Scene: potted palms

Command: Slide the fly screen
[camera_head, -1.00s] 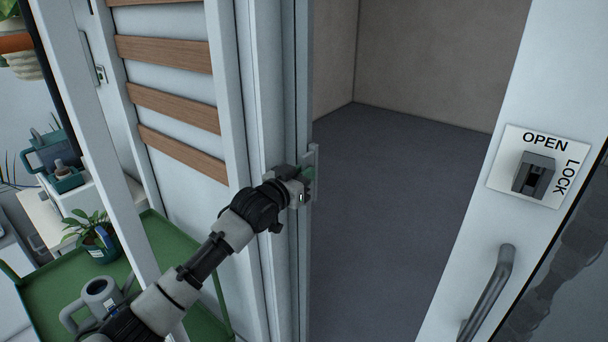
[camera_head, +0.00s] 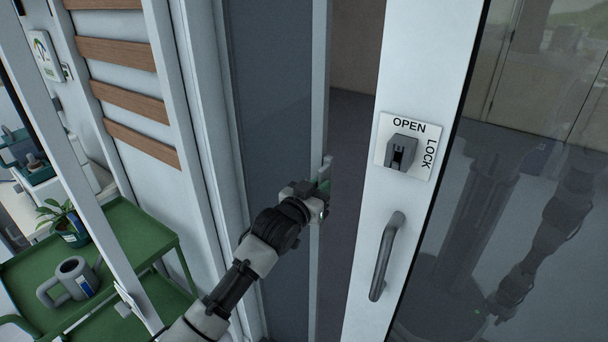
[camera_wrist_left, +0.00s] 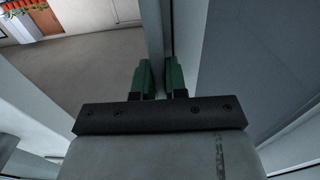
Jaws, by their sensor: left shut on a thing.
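The fly screen (camera_head: 268,110) is a dark grey panel drawn partly across the doorway, with a pale upright edge bar (camera_head: 319,80). A small pull tab (camera_head: 326,168) stands on that bar. My left gripper (camera_head: 320,192) is shut on the screen's edge at the tab, and its fingertips hide part of the contact. In the left wrist view its two green fingers (camera_wrist_left: 160,78) stand close on either side of an upright strip. An open gap remains between the screen's bar and the white door frame. My right gripper is not in view.
A white glass door (camera_head: 425,60) with an OPEN/LOCK latch (camera_head: 401,152) and grey handle (camera_head: 387,257) stands to the right. A green cart (camera_head: 120,235) with a watering can (camera_head: 68,282) and a potted plant (camera_head: 68,230) is at left.

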